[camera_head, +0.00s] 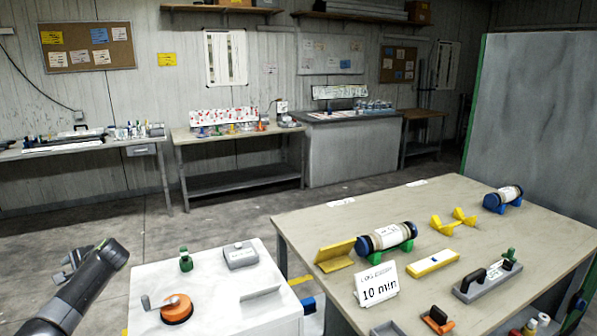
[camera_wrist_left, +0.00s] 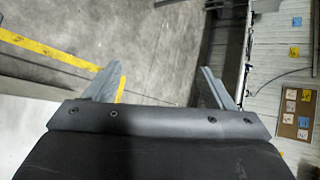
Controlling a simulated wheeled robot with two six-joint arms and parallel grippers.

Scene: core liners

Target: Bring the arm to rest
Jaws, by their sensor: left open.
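My left arm comes in from the lower left in the head view, with its left gripper (camera_head: 72,268) raised left of the white cabinet. In the left wrist view the two fingers of the left gripper (camera_wrist_left: 155,88) stand wide apart, with only floor and wall between and beyond them. The left gripper is open and empty, clear of the cabinet and the table. My right gripper is in neither view.
A white cabinet (camera_head: 222,310) carries an orange crank device (camera_head: 176,308), a green-topped item (camera_head: 186,260) and a grey box (camera_head: 241,256). The table (camera_head: 330,222) on the right holds two capped cylinders (camera_head: 386,239) on cradles, a "10 min" card (camera_head: 377,286) and tools. Floor lies clear behind.

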